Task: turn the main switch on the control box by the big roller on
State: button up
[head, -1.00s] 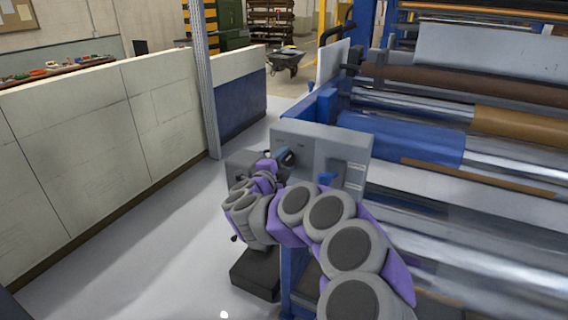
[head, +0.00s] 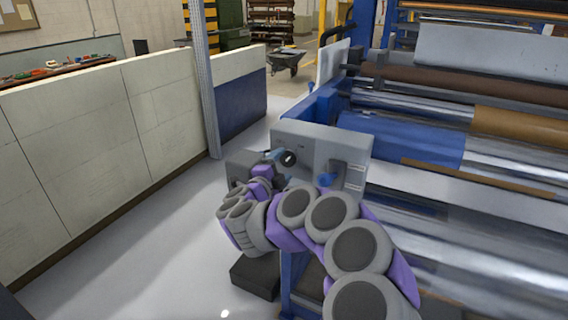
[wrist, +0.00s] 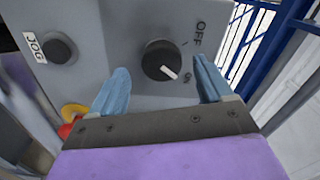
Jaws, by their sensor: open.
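The grey control box (head: 320,140) stands at the near end of the roller machine. Its black round switch (head: 288,158) is on the face toward me. In the wrist view, the switch (wrist: 160,60) has a white pointer mark aimed to the lower right, with "OFF" printed above and right. My gripper (wrist: 162,78) is open, with one blue finger to each side of the switch in this view. I see a gap on both sides; contact is not visible. In the head view, the gripper (head: 268,164) is at the box's left part, partly hidden by my arm.
A black button (wrist: 59,48) labelled "JOG" is left of the switch. A red and yellow button (wrist: 72,118) is below it, partly hidden by the gripper. The big rollers (head: 410,135) lie right of the box. A low pale wall (head: 90,150) stands left, with open floor between.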

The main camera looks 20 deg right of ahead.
jog(key=p+v, duration=0.1)
jog(key=v, duration=1.4)
